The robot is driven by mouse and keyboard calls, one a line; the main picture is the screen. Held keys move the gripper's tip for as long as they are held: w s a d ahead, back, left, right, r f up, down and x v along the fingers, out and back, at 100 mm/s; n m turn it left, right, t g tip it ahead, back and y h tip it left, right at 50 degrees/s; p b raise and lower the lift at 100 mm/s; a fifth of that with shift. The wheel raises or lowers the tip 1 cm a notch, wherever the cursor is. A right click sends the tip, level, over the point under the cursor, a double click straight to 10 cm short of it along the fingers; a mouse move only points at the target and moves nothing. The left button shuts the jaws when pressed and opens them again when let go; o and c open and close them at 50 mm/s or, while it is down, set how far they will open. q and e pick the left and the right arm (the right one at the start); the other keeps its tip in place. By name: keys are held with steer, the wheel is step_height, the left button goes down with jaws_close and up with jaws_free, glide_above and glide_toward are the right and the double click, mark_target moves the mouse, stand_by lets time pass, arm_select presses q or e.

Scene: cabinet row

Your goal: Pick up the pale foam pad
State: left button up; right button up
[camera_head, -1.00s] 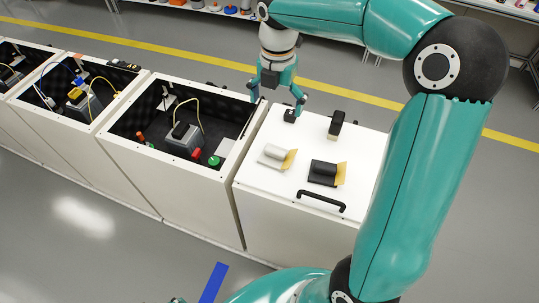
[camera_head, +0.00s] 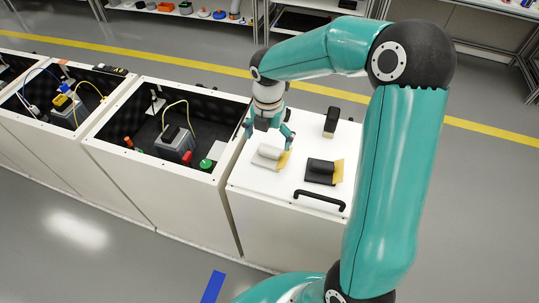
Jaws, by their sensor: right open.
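The pale foam pad (camera_head: 268,157) is a whitish block with a raised rounded grip and a tan strip along its right edge. It lies on the white cabinet top (camera_head: 262,187), left of a similar dark pad (camera_head: 321,172). My right gripper (camera_head: 268,138) is open and empty, pointing down just behind and above the pale pad. Its fingers are spread to left and right, and the right finger overlaps the pad's back edge in the picture. I cannot tell whether they touch. My left gripper is not in view.
A black upright object (camera_head: 331,122) stands at the back of the cabinet top, and a black handle (camera_head: 319,201) is at its front. On the left is an open cabinet bay (camera_head: 130,110) with a grey box (camera_head: 174,142), a cable and red and green parts.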

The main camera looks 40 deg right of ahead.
mark_target(270, 150)
steer(key=shift+d+f, duration=0.2)
steer(key=shift+f, duration=2.7)
steer(key=c, duration=1.1)
